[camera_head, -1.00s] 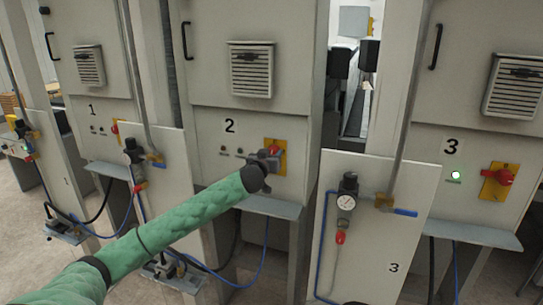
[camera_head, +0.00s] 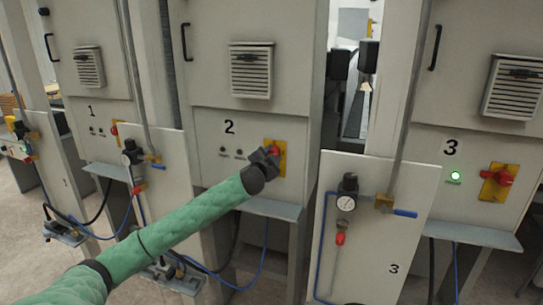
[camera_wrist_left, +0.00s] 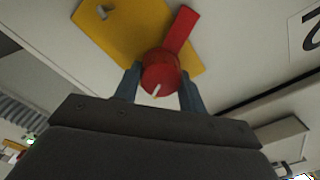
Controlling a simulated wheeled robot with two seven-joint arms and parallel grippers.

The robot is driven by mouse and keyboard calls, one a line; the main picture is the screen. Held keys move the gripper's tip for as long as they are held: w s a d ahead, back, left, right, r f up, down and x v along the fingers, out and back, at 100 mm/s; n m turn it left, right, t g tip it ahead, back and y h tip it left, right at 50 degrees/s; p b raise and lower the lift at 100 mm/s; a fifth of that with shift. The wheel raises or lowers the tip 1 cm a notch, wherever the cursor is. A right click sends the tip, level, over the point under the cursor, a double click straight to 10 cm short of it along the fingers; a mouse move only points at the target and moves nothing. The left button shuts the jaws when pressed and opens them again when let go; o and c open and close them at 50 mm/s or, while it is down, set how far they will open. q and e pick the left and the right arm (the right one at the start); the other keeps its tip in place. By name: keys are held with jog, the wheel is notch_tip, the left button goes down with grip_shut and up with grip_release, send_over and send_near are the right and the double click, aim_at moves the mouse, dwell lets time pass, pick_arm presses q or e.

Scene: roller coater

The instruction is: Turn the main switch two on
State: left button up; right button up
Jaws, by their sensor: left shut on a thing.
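The main switch two is a red rotary knob (camera_wrist_left: 162,72) on a yellow plate (camera_wrist_left: 118,30), on the cabinet panel marked 2 (camera_head: 229,127). In the head view its red part (camera_head: 274,150) shows just past my gripper, with the yellow plate around it. My left gripper (camera_head: 266,158) is at the switch. In the left wrist view its two fingers (camera_wrist_left: 158,90) stand on either side of the round red knob, shut on it. The red handle bar points up and right in that view. My right gripper is not in view.
Cabinet 3 to the right has a red switch (camera_head: 501,177) on a yellow plate and a lit green lamp (camera_head: 455,175). Cabinet 1 is at the left. A panel with a gauge (camera_head: 346,202) and blue hose stands between cabinets 2 and 3. A shelf (camera_head: 262,207) juts out below switch two.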

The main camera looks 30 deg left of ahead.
pick_arm(q)
jog(key=shift+m, duration=0.9)
jog(key=shift+m+p, duration=0.3)
jog(key=shift+m, duration=1.5)
jog(key=shift+f, duration=0.1)
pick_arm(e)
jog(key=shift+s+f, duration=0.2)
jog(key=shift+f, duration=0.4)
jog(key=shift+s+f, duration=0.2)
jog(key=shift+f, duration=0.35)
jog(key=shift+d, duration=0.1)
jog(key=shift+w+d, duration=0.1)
